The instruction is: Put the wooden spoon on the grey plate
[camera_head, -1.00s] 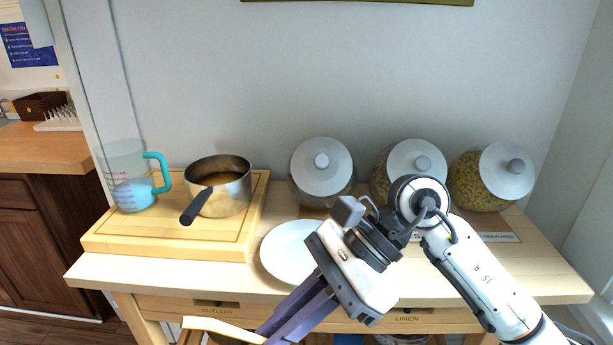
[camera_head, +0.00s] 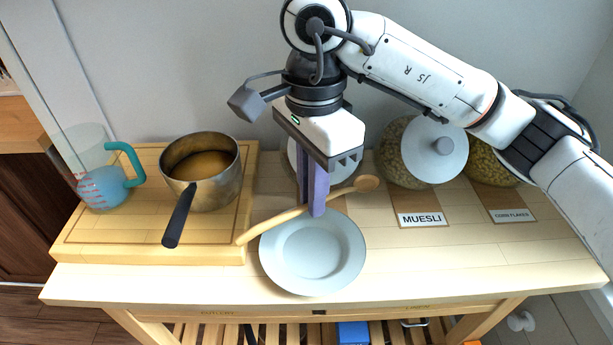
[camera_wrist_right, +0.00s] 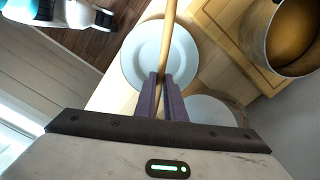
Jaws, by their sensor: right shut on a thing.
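The wooden spoon (camera_head: 281,218) is held crosswise in my right gripper (camera_head: 316,212), which is shut on its handle. Its bowl end points right and its handle end points left, near the cutting board's edge. The grey plate (camera_head: 322,258) lies on the table, just in front of and below the gripper in the head view. The spoon appears above the plate's far rim; I cannot tell the exact height. In the right wrist view, the spoon (camera_wrist_right: 169,35) passes between the fingers (camera_wrist_right: 160,95) and across the plate (camera_wrist_right: 142,58).
A saucepan (camera_head: 226,186) and a measuring jug (camera_head: 98,184) stand on the cutting board (camera_head: 100,243) at left. Lidded jars, including a muesli jar (camera_head: 403,160) and a corn flakes jar (camera_head: 492,171), stand at the back. The table front right (camera_head: 450,265) is clear.

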